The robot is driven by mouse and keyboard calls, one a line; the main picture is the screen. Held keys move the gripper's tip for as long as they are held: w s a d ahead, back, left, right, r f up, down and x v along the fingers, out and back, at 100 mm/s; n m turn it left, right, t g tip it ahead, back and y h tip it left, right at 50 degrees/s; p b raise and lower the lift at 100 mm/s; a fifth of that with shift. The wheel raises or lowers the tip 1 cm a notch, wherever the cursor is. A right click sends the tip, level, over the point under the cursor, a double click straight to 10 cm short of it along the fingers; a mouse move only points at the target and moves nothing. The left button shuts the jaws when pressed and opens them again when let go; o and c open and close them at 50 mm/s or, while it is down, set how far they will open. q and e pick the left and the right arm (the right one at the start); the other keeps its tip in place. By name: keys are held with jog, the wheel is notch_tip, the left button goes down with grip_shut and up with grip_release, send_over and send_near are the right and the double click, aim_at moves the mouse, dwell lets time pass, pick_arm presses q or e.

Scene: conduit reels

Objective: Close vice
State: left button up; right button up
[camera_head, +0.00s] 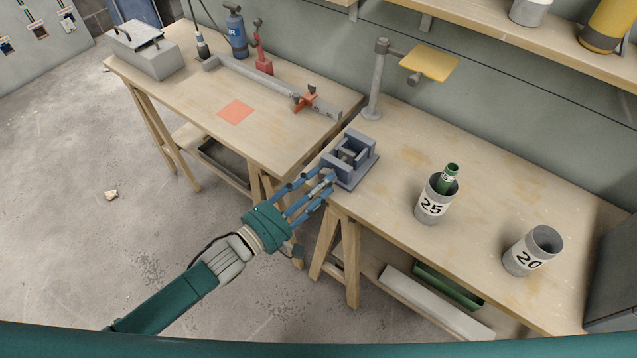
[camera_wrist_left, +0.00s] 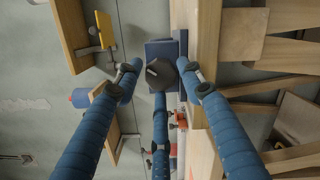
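The vice (camera_head: 360,175) is a small blue-grey block-shaped tool at the left front edge of the right workbench. A dark gap shows between its jaws from above. My left gripper (camera_head: 322,180) is at the vice's front side, its blue fingers pointing at it. In the left wrist view, a dark round knob (camera_wrist_left: 160,72) stands out from the vice (camera_wrist_left: 158,48). The left gripper's three fingers (camera_wrist_left: 160,76) are spread around the knob, with the side fingers apart from it. Contact of the third finger cannot be told. My right gripper is not in view.
On the right workbench (camera_head: 400,130) stand a can marked 25 (camera_head: 433,205) holding a green bottle (camera_head: 450,178), a can marked 20 (camera_head: 530,255), and a grey post (camera_head: 376,85) with a yellow plate. The left workbench (camera_head: 180,95) holds a metal box and a long rail.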

pick_arm(q)
jog(key=c, duration=0.8)
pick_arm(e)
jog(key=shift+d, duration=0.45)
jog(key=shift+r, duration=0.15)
